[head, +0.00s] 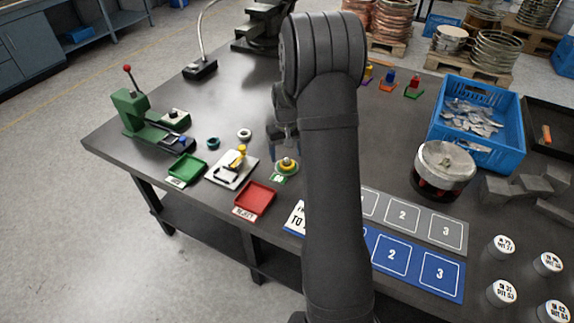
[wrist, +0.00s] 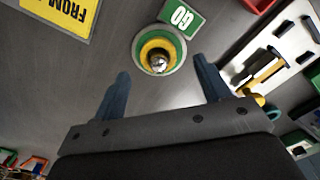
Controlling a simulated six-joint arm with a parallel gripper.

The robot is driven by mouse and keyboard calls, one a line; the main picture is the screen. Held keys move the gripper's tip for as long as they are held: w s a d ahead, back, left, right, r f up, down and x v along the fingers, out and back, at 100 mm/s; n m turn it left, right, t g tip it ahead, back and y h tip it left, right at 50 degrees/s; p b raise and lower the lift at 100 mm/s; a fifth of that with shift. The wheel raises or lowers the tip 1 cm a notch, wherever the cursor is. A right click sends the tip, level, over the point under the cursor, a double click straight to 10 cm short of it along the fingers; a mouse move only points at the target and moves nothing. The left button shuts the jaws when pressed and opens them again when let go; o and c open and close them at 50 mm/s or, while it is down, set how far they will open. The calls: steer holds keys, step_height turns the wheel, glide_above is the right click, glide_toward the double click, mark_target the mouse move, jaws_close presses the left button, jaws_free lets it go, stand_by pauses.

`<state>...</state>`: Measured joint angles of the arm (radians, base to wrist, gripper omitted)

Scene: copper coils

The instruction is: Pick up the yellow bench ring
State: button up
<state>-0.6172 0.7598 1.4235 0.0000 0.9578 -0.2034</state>
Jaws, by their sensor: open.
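The yellow bench ring (head: 287,167) sits around a metal post on a round green-rimmed base, beside a green GO label (head: 278,179). In the wrist view the yellow ring (wrist: 146,48) encircles the shiny post, with the green GO label (wrist: 181,17) at its upper right. My gripper (wrist: 163,72) is open and empty, its two dark fingers apart; the ring shows just beyond the gap between them. In the head view my arm partly hides the gripper, near and above the ring. I cannot tell the exact height between them.
A white plate with a yellow-handled clamp (head: 239,161) stands left of the ring. A red REJECT tray (head: 256,196) and a green tray (head: 187,168) lie near the front edge. A teal ring (head: 213,143) and a pale ring (head: 244,134) lie behind. A blue bin (head: 517,115) stands right.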

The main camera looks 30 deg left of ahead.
mark_target(287, 159)
step_height(287, 159, down, 4)
steer(key=shift+w+f, duration=0.1)
steer(key=shift+w, duration=0.05)
steer(key=shift+c, duration=0.4)
